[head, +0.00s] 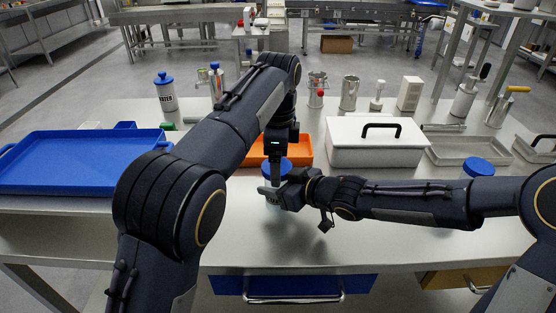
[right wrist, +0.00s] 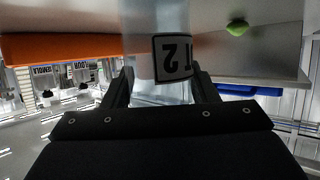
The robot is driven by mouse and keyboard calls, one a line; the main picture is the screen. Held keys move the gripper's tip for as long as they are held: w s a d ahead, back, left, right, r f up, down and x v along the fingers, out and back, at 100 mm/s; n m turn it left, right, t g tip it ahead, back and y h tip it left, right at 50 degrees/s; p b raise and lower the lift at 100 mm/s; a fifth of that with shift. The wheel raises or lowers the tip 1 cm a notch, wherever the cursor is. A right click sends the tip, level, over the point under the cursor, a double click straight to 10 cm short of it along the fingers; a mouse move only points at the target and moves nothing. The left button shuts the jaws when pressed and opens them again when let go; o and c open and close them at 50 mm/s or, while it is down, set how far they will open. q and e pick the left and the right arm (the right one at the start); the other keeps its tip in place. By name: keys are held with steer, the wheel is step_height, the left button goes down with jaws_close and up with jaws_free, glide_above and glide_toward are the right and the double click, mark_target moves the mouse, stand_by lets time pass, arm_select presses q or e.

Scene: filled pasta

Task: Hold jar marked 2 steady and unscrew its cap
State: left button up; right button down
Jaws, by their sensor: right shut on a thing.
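The jar marked 2 shows in the right wrist view with its label (right wrist: 174,57) upside down between the fingers. In the head view its blue cap (head: 283,168) is partly covered by my grippers, and most of the body is hidden. My right gripper (head: 272,192) is shut on the jar's body below the cap, and its fingers (right wrist: 160,88) flank the jar in the right wrist view. My left gripper (head: 276,155) points down over the cap. Its fingertips are too small and covered to tell whether they grip.
An orange tray (head: 301,150) lies just behind the jar. A white lidded box (head: 375,155) stands to its right, and another blue-capped jar (head: 478,167) stands behind my right arm. A blue tray (head: 80,162) lies at left. The table front (head: 300,245) is clear.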

arm_select(q)
steer(key=shift+r, duration=0.1)
step_height(320, 180, up, 4)
steer(key=shift+r, duration=0.1)
steer(key=shift+c, duration=0.3)
step_height(320, 180, up, 2)
steer(key=m, duration=0.2)
steer(key=shift+s+d+r+m, duration=0.1)
steer(key=shift+d+r+m, duration=0.05)
steer(key=shift+r+m, duration=0.15)
steer(key=shift+a+r+m, duration=0.2)
steer(key=shift+r+m, duration=0.15)
steer(key=shift+m, duration=0.05)
steer(key=shift+f, duration=3.85)
steer(key=shift+c, duration=0.3)
steer(key=c, duration=0.9)
steer(key=n, duration=0.3)
steer(key=shift+c, duration=0.3)
